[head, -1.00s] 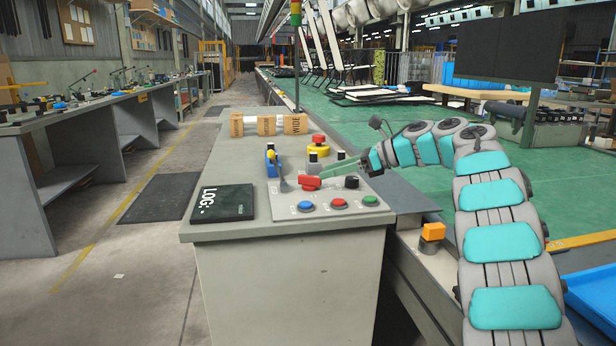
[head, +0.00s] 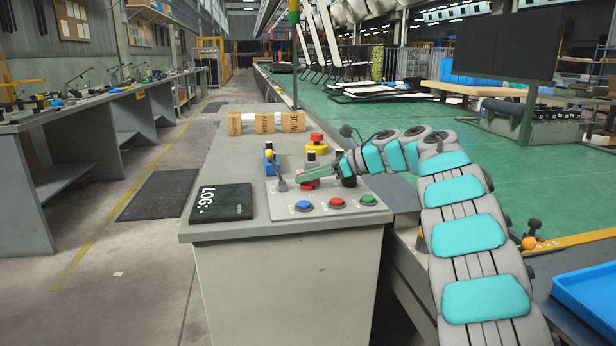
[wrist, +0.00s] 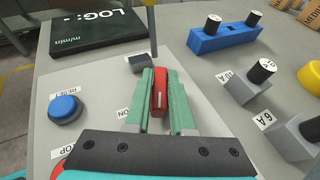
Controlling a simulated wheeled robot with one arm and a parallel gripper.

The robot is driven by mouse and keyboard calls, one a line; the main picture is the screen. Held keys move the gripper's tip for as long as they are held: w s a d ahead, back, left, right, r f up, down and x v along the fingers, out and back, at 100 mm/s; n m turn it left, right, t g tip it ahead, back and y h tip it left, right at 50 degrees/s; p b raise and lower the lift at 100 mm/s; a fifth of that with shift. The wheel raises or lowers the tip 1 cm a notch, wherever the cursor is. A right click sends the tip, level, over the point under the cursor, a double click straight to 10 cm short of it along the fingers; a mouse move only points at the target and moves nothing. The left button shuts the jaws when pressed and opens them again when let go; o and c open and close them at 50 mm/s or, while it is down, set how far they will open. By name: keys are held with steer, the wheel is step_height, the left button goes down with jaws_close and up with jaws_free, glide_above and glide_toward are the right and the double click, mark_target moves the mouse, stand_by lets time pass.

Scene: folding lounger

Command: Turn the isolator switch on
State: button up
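The isolator switch has a red handle (wrist: 160,92) on the grey sloping panel (wrist: 85,150). In the wrist view the handle lies lengthwise between the two green fingers of my gripper (wrist: 160,84). One finger is on each side, close against it, with no clear gap. The gripper looks shut on the handle. In the head view my gripper (head: 312,175) reaches in from the right, low over the panel, and its fingers hide most of the handle. An "ON" label shows just left of the left finger in the wrist view.
A blue button (wrist: 65,109) is left of my fingers. A yellow-knobbed lever (head: 272,162) stands close by, with a black "LOG" tablet (head: 222,201) further left. Black-knobbed switches (wrist: 248,82) and a red-and-yellow emergency stop (head: 316,143) are near the gripper. Red and green buttons line the front.

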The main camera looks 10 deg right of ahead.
jaws_close()
